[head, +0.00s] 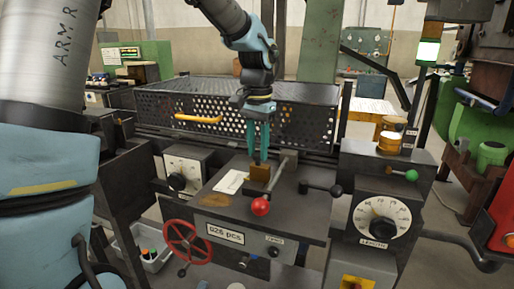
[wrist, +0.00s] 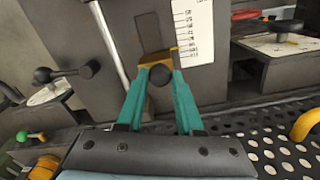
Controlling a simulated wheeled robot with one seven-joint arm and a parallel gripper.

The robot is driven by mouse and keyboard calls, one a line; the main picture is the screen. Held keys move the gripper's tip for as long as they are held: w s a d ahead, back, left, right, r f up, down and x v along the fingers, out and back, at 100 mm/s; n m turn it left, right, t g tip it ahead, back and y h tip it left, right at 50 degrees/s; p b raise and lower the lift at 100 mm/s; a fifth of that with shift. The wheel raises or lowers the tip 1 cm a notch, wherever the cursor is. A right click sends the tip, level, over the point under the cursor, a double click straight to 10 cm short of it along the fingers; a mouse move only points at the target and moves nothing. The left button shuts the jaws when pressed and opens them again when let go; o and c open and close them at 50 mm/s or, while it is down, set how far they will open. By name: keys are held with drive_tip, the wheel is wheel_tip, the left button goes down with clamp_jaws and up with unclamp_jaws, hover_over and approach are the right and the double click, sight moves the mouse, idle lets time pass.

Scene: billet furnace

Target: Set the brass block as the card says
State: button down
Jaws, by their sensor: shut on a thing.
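The brass block (head: 260,173) is on or just above the dark top of the machine, near its middle; I cannot tell if it touches. My gripper (head: 258,157) points down with its teal fingers shut on it. In the wrist view the brass block (wrist: 158,57) shows between the fingertips (wrist: 158,66), partly hidden by a dark round knob (wrist: 160,75). A white card (head: 232,181) lies left of the block. It also shows in the wrist view (wrist: 193,32), with a column of printed marks too small to read.
A rod with a red ball (head: 261,207) lies close in front and right of the block. A black-knobbed lever (head: 336,191) and a dial (head: 381,218) are to the right. A perforated guard (head: 300,112) stands behind. A red handwheel (head: 187,242) is at front left.

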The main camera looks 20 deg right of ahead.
sight(258, 154)
drive_tip(key=c, duration=0.5)
unclamp_jaws()
drive_tip(key=shift+c, duration=0.2)
wheel_tip(258, 154, up, 11)
drive_tip(key=b, duration=0.2)
drive_tip(key=shift+f, duration=0.1)
drive_tip(key=w+a+f+n, duration=0.1)
drive_tip(key=a+f+n, duration=0.2)
drive_tip(key=a+f, duration=0.35)
drive_tip(key=w+a+f+n, duration=0.2)
drive_tip(key=a+f, duration=0.2)
drive_tip(key=a, duration=0.5)
drive_tip(key=s+a+f+n, duration=0.3)
drive_tip(key=a+f, duration=0.1)
drive_tip(key=a, duration=0.3)
drive_tip(key=s+a+f+n+t, duration=0.1)
drive_tip(key=s+a+f+n, duration=0.2)
drive_tip(key=a, duration=0.5)
wheel_tip(258, 154, down, 2)
drive_tip(key=shift+s+a+f+t, duration=0.1)
drive_tip(key=shift+s+a+t, duration=0.2)
drive_tip(key=shift+s, duration=0.4)
